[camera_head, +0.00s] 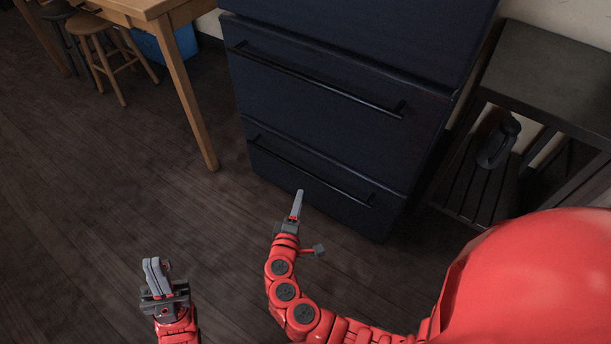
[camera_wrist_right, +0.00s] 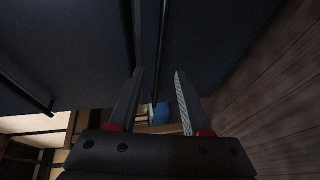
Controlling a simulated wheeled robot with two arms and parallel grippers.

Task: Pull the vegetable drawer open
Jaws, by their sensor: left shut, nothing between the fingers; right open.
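The dark blue fridge has two drawer fronts low down. The upper drawer (camera_head: 310,105) and the lower drawer (camera_head: 300,160) each look shut, and I cannot tell which is the vegetable drawer. The upper has a long black bar handle (camera_head: 315,80); the lower has a similar handle (camera_head: 308,171). My right gripper (camera_head: 298,195) is open in front of the lower drawer. In the right wrist view a dark handle bar (camera_wrist_right: 161,45) lines up between its fingertips (camera_wrist_right: 158,75); contact cannot be told. My left gripper (camera_head: 150,262) is shut and empty, low over the floor.
A wooden table (camera_head: 150,8) with stools (camera_head: 95,30) stands at the back left, with a blue box (camera_head: 165,42) behind its leg. A dark shelf stand (camera_head: 550,75) holding a black lantern (camera_head: 498,143) is right of the fridge. The wooden floor at left is clear.

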